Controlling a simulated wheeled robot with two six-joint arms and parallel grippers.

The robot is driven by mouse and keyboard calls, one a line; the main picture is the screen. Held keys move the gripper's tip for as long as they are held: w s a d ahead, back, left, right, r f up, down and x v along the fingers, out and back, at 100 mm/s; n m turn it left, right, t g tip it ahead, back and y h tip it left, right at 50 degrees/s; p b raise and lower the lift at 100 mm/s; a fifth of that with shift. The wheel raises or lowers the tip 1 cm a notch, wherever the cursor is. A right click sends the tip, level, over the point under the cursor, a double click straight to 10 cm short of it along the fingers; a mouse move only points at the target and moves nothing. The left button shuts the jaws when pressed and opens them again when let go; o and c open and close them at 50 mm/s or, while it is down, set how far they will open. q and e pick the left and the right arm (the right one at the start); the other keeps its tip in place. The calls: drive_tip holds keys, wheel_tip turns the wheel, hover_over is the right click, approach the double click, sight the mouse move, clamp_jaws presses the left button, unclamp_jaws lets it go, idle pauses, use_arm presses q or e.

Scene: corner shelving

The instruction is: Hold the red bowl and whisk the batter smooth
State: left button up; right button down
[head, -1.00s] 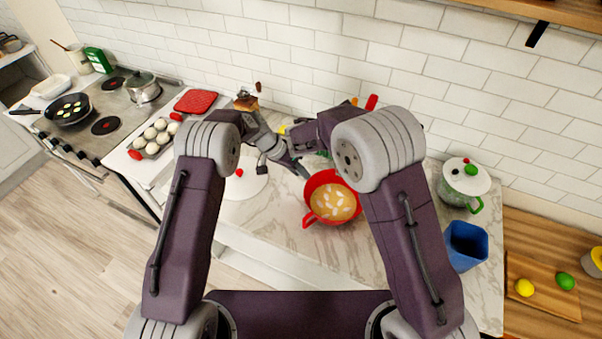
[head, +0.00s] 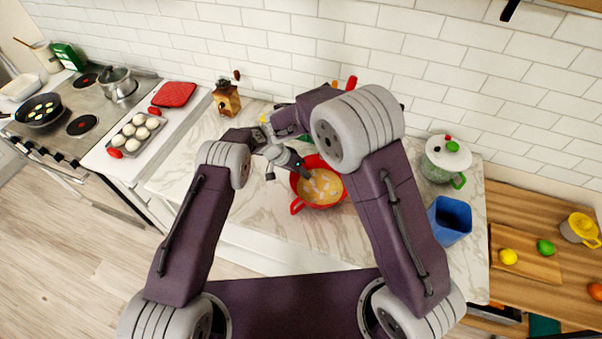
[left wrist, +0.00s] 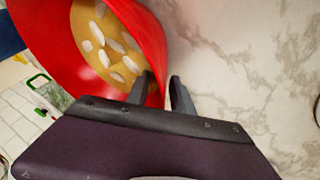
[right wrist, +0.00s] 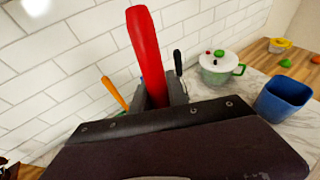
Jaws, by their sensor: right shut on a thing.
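The red bowl (head: 297,206) stands on the marble counter with tan batter (head: 318,188) in it; pale lumps lie on the batter. My left gripper (head: 304,176) is at the bowl's left side. In the left wrist view my left gripper (left wrist: 160,92) has one finger inside the bowl (left wrist: 152,40) and one outside, with the wall between them and a gap showing. In the right wrist view my right gripper (right wrist: 160,92) is shut on an upright red handle (right wrist: 148,50). The handle's lower end is hidden, so I cannot see whether it is a whisk.
Orange (right wrist: 112,92) and black (right wrist: 178,62) handles stand close to the red one. A blue cup (head: 450,219) and a lidded green-and-white pot (head: 446,160) stand on the right. A wooden figure-like block (head: 226,98) stands at the back left. The front counter is clear.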

use_arm(q)
clamp_jaws()
idle(1.4)
drive_tip(key=shift+o, duration=0.2)
unclamp_jaws()
clamp_jaws()
